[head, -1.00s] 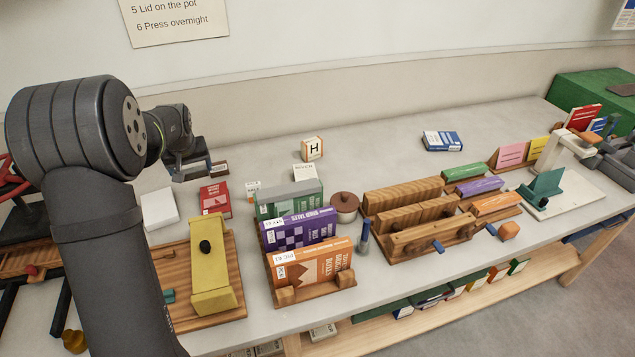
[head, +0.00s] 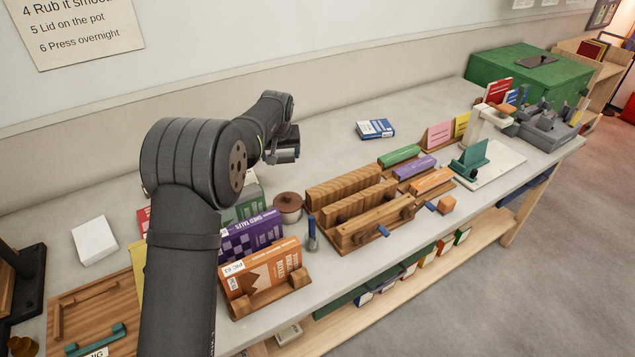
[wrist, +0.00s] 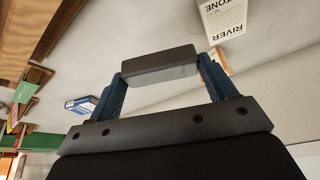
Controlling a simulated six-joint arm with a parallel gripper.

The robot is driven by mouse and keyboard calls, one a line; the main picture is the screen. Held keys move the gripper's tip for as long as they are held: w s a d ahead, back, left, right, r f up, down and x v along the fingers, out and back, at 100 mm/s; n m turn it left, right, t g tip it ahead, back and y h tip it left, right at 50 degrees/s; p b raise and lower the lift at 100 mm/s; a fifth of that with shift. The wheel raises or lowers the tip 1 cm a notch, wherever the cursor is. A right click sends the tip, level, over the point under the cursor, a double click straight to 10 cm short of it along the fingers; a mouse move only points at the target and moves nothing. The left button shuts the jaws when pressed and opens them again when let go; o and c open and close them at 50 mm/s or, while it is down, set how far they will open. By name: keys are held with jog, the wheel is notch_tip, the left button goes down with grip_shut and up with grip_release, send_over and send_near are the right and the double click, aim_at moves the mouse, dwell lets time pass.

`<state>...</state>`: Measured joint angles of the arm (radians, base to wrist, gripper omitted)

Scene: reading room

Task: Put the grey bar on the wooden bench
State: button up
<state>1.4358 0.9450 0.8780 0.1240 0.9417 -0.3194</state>
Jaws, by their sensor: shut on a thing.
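My gripper (head: 285,156) hangs over the back part of the long bench, behind the brown-lidded pot. In the wrist view its two blue fingers (wrist: 160,78) are shut on the ends of the grey bar (wrist: 160,66), a short block with a dark upper face and a lighter grey side. The bar is held clear of the surface; in the head view I cannot make it out well.
A wooden press (head: 362,238) and a pot (head: 288,203) stand in front of the gripper. Book blocks (head: 262,275) stand near my arm. A blue book (head: 375,129) lies to the gripper's right. The grey top between is clear.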

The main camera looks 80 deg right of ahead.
send_near(285, 186)
jog(key=f, duration=0.3)
jog(key=a+f, duration=0.1)
jog(key=f, duration=0.1)
jog(key=shift+s, duration=0.15)
jog(key=shift+f, duration=0.2)
jog(key=o, duration=1.3)
jog(key=v, duration=1.1)
jog(key=shift+r, duration=0.25)
jog(key=shift+a+r, duration=0.15)
jog(key=shift+r, duration=0.1)
jog(key=shift+c, duration=1.1)
jog(key=shift+r, duration=0.1)
jog(key=c, duration=0.8)
